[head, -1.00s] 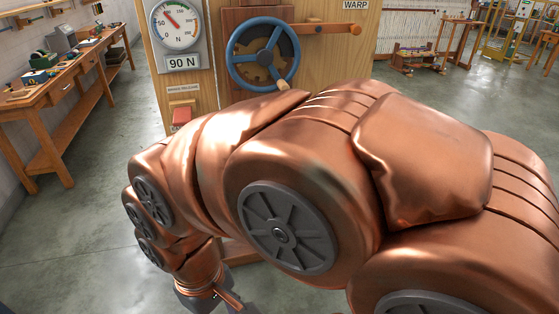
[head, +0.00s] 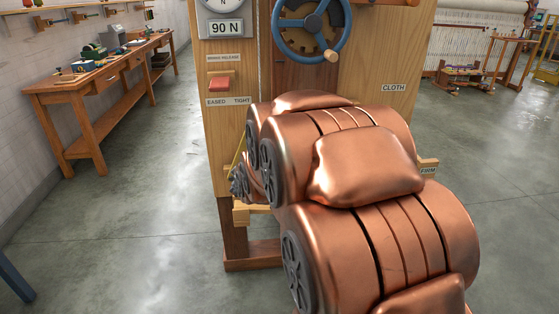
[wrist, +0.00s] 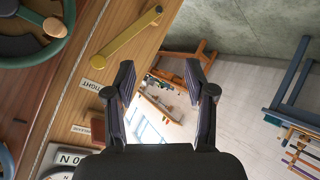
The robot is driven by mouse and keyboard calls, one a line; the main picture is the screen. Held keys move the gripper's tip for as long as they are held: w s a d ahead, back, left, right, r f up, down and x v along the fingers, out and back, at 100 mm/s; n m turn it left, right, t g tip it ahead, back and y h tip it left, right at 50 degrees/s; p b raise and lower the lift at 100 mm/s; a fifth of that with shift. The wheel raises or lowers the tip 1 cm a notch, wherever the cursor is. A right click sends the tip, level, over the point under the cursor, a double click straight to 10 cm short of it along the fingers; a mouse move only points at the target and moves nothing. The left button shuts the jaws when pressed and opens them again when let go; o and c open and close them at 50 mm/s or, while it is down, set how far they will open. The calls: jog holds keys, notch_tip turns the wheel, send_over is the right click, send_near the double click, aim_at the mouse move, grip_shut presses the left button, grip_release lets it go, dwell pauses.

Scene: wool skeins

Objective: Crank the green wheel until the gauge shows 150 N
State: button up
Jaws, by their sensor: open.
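The green wheel (wrist: 57,48) shows partly at the top left of the wrist view, with a wooden crank knob (wrist: 52,27). In the head view it is not seen; my arm covers the lower post. The gauge (head: 226,6) is cut off at the top of the head view; its plate (head: 226,28) reads 90 N. The plate also shows upside down in the wrist view (wrist: 70,158). My gripper (wrist: 167,90) is open and empty, its fingers apart, to the right of the green wheel and touching nothing visible. It is hidden in the head view.
A blue wheel (head: 347,32) with a wooden knob is mounted higher on the panel. A yellow lever (wrist: 125,40) lies between green wheel and gripper. A workbench (head: 90,85) stands left, with clear floor between.

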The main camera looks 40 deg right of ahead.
jog(key=shift+w+d+f+n+t+h+b, duration=0.2)
jog(key=shift+w+d+t+h+b, duration=0.75)
jog(key=shift+d, duration=2.4)
jog(key=shift+w+d+r+n+t+h+b, duration=0.2)
jog(key=shift+w+d+t+h+b, duration=0.8)
jog(key=shift+d, duration=2.4)
jog(key=shift+w+d+f+n+t+h+b, duration=0.25)
jog(key=shift+w+d+h+b, duration=0.8)
jog(key=shift+w+d+b, duration=1.6)
jog(key=shift+s+d+r+p, duration=0.2)
jog(key=shift+s+d+p, duration=0.25)
jog(key=shift+s+d, duration=0.45)
jog(key=shift+w, duration=0.15)
grip_shut()
